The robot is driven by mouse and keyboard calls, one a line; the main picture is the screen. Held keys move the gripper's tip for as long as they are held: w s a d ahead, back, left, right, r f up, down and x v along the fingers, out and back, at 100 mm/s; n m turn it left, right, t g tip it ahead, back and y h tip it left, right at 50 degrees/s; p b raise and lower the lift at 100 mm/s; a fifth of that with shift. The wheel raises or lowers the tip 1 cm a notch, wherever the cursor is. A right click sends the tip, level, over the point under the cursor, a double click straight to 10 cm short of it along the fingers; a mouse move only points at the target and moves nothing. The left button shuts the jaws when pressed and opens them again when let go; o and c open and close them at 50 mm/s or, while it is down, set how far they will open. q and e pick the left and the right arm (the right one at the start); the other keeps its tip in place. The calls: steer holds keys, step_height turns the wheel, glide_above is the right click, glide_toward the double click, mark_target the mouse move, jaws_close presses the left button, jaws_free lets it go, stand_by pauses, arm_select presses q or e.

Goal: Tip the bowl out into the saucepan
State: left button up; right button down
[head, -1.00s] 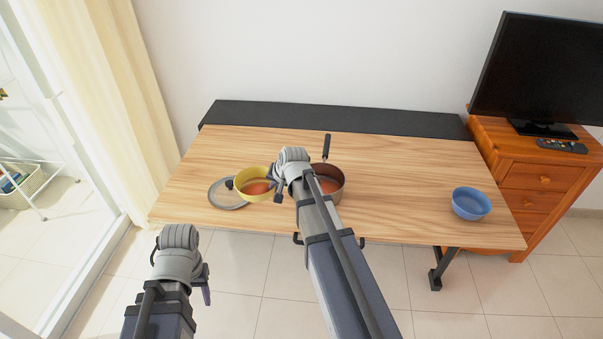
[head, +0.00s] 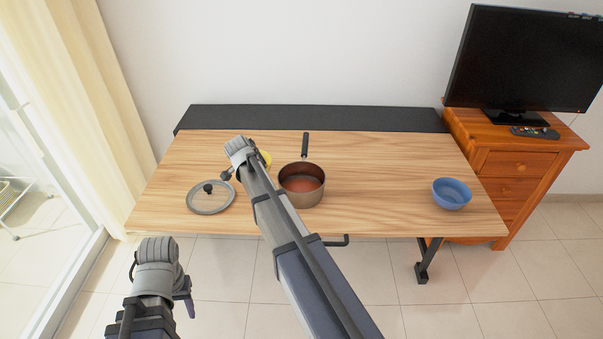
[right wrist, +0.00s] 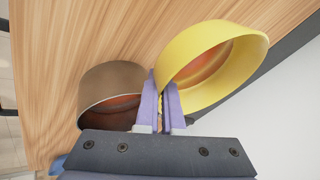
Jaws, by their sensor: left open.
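The yellow bowl (right wrist: 225,55), orange-red inside, has its rim between the two fingers of my right gripper (right wrist: 161,92), which is shut on it. In the head view my right arm hides most of the bowl (head: 265,158); its exact tilt and height cannot be told. The brown saucepan (head: 301,196) stands upright on the table just right of the bowl, reddish inside, its black handle pointing to the back. It also shows beside the fingers in the right wrist view (right wrist: 110,85). My left gripper (head: 186,298) is open and empty, in front of the table's left part.
A glass lid (head: 210,205) with a dark knob lies on the wooden table (head: 375,180) left of the saucepan. A blue bowl (head: 452,195) stands at the right end. The table between saucepan and blue bowl is clear. A wooden cabinet (head: 515,165) with a television stands at right.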

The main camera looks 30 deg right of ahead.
steer(key=shift+w+d+m+h, duration=0.3)
steer(key=shift+w+m, duration=0.1)
steer(key=shift+m, duration=0.3)
steer(key=shift+s, duration=0.1)
steer(key=shift+s+d+r+y, duration=0.2)
steer(key=shift+s+d+y, duration=0.2)
steer(key=shift+y, duration=0.1)
steer(key=shift+s+d+r+m+t+y+p, duration=0.35)
steer(key=shift+s+d+m+t+y, duration=0.15)
steer(key=shift+t+y, duration=0.35)
steer(key=shift+s+d+r+t+y, duration=0.2)
steer(key=shift+s+d+t+y, duration=0.15)
steer(key=shift+d+t, duration=0.1)
steer(key=shift+s+d+r+m+t+y+b, duration=0.35)
steer(key=shift+s+d+m+t+y+b, duration=0.2)
steer(key=shift+d+t+y, duration=0.2)
stand_by(0.4)
steer(key=shift+s+d+r+m+t+y+b, duration=0.25)
steer(key=shift+s+d+r+t+y+b, duration=0.1)
steer(key=shift+t+y+b, duration=0.25)
stand_by(1.5)
steer(key=shift+s+r+m+t+y+b, duration=0.1)
steer(key=shift+r+m+t+y+b, duration=0.15)
steer(key=shift+t+b, duration=0.3)
steer(key=shift+r+m+t+y+b, duration=0.15)
steer(key=shift+t+y+b, duration=0.2)
steer(key=shift+b, duration=0.2)
stand_by(1.0)
